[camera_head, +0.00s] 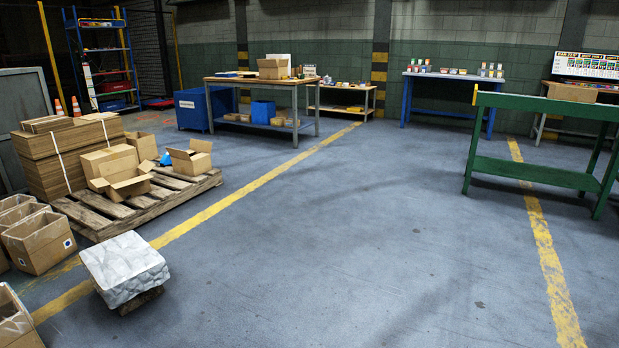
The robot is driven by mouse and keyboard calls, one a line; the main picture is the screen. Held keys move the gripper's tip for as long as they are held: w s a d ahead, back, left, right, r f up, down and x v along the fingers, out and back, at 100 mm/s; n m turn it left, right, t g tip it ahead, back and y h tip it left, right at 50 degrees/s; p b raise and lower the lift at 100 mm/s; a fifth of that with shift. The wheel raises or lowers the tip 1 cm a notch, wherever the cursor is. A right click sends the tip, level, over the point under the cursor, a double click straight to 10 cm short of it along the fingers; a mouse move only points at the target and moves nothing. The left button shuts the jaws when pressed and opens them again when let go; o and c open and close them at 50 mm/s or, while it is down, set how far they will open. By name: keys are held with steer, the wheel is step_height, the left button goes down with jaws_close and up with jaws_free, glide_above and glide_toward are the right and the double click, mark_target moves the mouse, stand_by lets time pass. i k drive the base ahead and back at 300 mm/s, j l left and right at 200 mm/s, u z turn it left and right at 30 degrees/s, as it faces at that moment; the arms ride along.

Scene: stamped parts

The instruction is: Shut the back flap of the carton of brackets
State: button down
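I cannot tell which carton holds the brackets; no brackets can be made out. A small brown carton (272,69) stands on the wooden-topped workbench (227,80) at the back; its flaps are too small to make out. Another brown carton (571,92) sits on the table at the far right, partly behind a green bench. Two open cartons, one in front (122,184) and one to its right (191,160), stand on the wooden pallet (148,205) at left with flaps spread. My gripper is not in view.
A pale, stone-like block (125,267) stands on the floor at the lower left, beside several open boxes (38,242). A green bench (530,172) stands at right. A blue table (455,77) is at the back wall. The middle floor between the yellow lines is clear.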

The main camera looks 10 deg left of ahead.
mark_target(177, 153)
steer(key=i+j+u, duration=0.5)
steer(key=i, duration=0.95)
steer(key=i+l+u, duration=0.3)
steer(key=i+u, duration=0.2)
steer(key=i, duration=0.95)
steer(key=i+j, duration=0.15)
steer(key=i, duration=0.35)
steer(key=i+j+z, duration=0.1)
steer(key=i, duration=0.45)
steer(key=i+j, duration=0.25)
steer(key=i, duration=0.25)
steer(key=i+j+z, duration=0.1)
steer(key=i, duration=0.45)
steer(key=i+j, duration=0.35)
steer(key=i, duration=0.15)
steer(key=i+j, duration=0.1)
steer(key=j, duration=0.3)
steer(key=i+j, duration=0.15)
steer(key=j, duration=0.25)
steer(key=i+j+z, duration=0.1)
steer(key=j, duration=0.35)
steer(key=i+j, duration=0.1)
steer(key=j, duration=0.3)
